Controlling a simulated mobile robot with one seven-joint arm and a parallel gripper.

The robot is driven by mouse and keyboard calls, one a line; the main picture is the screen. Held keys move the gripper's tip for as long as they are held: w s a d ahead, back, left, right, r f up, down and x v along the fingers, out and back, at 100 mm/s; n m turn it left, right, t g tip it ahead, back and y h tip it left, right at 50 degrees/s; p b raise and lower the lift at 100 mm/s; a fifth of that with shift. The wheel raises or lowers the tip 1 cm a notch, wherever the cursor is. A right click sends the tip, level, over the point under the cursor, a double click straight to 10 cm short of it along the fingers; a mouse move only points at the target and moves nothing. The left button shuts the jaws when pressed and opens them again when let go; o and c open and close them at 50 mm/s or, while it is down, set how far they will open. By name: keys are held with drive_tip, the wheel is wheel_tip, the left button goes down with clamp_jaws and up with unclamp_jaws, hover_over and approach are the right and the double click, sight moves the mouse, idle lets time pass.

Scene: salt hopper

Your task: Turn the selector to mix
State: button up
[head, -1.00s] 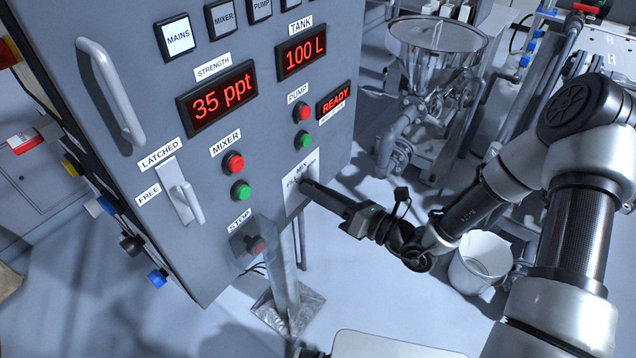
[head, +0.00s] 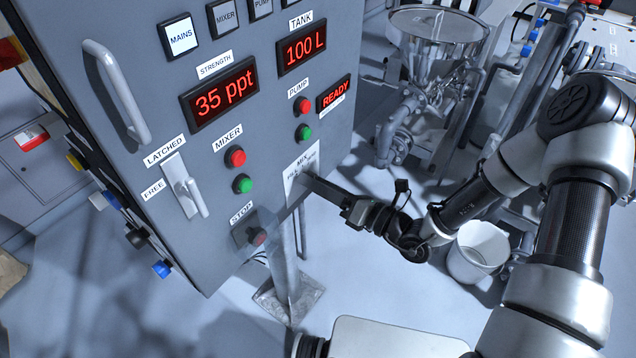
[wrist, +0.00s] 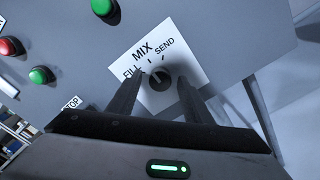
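The selector (wrist: 159,78) is a small dark round knob on a white plate marked FILL, MIX and SEND, low on the grey panel. In the wrist view my gripper (wrist: 160,76) has one finger on each side of the knob, with a gap between them. The fingertips are close to the plate; I cannot tell whether they touch the knob. The knob's pale mark seems to lean toward the FILL–MIX side, but it is too small to read surely. In the head view my gripper (head: 310,181) covers the knob, and the label plate (head: 301,166) shows above it.
Red and green pump buttons (head: 303,118) sit above the plate. Mixer buttons (head: 239,170), a stop button (head: 256,236) and a latch handle (head: 189,190) are to the left. A hopper (head: 437,45) and a white bucket (head: 477,252) stand at the right.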

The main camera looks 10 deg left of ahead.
drive_tip(key=shift+d, duration=0.1)
idle(0.3)
drive_tip(key=v, duration=1.7)
drive_tip(key=shift+s+d, duration=0.1)
drive_tip(key=shift+s, duration=0.05)
drive_tip(key=s+d+r+n+g+h+p, duration=0.2)
drive_tip(key=s+r+n+g+h, duration=0.8)
drive_tip(key=n, duration=1)
drive_tip(key=d+r+n+t+h+p, duration=0.2)
drive_tip(key=d+r+n+t+h, duration=0.1)
drive_tip(key=r, duration=0.6)
drive_tip(key=d+r+n+t+h+p, duration=0.2)
drive_tip(key=d+r+n+t, duration=0.3)
drive_tip(key=r+n, duration=0.3)
wheel_tip(320, 180, up, 3)
drive_tip(key=shift+s+d+f+n+t+h, duration=0.35)
drive_tip(key=shift+d+h, duration=0.2)
drive_tip(key=shift+h, duration=0.25)
drive_tip(key=shift+w+r, duration=0.1)
